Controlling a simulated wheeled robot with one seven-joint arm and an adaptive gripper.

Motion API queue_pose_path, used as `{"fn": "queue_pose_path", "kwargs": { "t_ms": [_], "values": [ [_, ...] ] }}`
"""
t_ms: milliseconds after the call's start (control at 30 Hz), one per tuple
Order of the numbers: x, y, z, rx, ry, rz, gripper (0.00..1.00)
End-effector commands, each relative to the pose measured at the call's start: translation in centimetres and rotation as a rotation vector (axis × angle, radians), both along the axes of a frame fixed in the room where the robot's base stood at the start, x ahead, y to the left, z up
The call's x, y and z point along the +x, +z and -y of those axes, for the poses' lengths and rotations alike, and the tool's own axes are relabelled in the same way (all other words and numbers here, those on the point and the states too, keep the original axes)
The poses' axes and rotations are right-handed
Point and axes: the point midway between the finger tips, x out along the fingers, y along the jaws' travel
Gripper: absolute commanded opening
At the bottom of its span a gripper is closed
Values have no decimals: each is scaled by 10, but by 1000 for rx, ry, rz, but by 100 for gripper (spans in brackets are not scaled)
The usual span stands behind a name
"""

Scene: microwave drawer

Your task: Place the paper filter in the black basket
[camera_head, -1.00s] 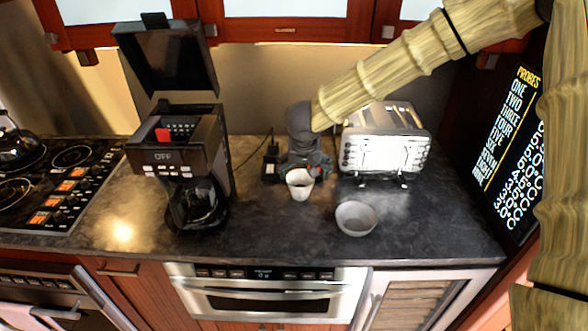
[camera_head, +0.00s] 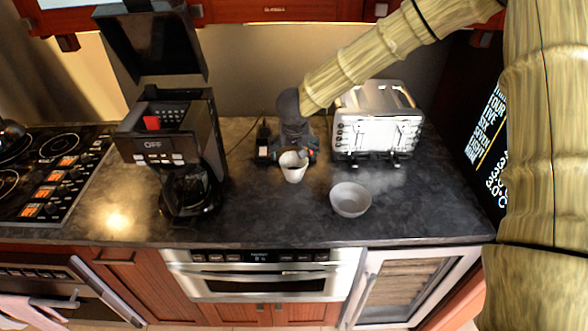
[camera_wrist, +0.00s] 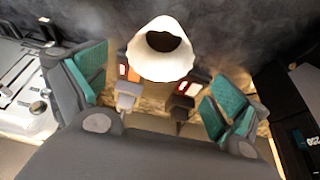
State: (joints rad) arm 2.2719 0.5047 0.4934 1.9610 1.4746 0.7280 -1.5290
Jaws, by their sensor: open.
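The white paper filter (camera_head: 293,172) stands on the dark counter, near its middle, and looks like a small tapered cup. My gripper (camera_head: 294,154) is right behind it, pointing down. In the wrist view the filter (camera_wrist: 160,68) lies just beyond and between the open fingertips (camera_wrist: 157,90), with its dark opening visible. I cannot tell whether a finger touches it. The black basket (camera_head: 178,122) shows partly in the top of the black coffee maker (camera_head: 168,150), whose lid is raised. A red piece is beside it.
A grey bowl (camera_head: 350,199) sits right of the filter. A silver toaster (camera_head: 378,130) stands behind it. The stovetop (camera_head: 45,175) is at the left. The glass carafe (camera_head: 188,188) sits under the coffee maker. Counter between carafe and filter is clear.

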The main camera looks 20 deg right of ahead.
Motion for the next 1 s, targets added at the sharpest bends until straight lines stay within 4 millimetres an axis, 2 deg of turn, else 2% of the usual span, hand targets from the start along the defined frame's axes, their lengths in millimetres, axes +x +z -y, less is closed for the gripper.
{"fn": "queue_pose_path", "kwargs": {
  "t_ms": [267,500,800,867,1000],
  "values": [
    [3,-19,3,1,-2,3,97],
    [14,-38,3,0,0,2,97],
    [17,-42,5,0,-1,0,97],
    [17,-42,5,1,-2,0,88],
    [17,-42,4,0,-1,0,62]
  ]
}}
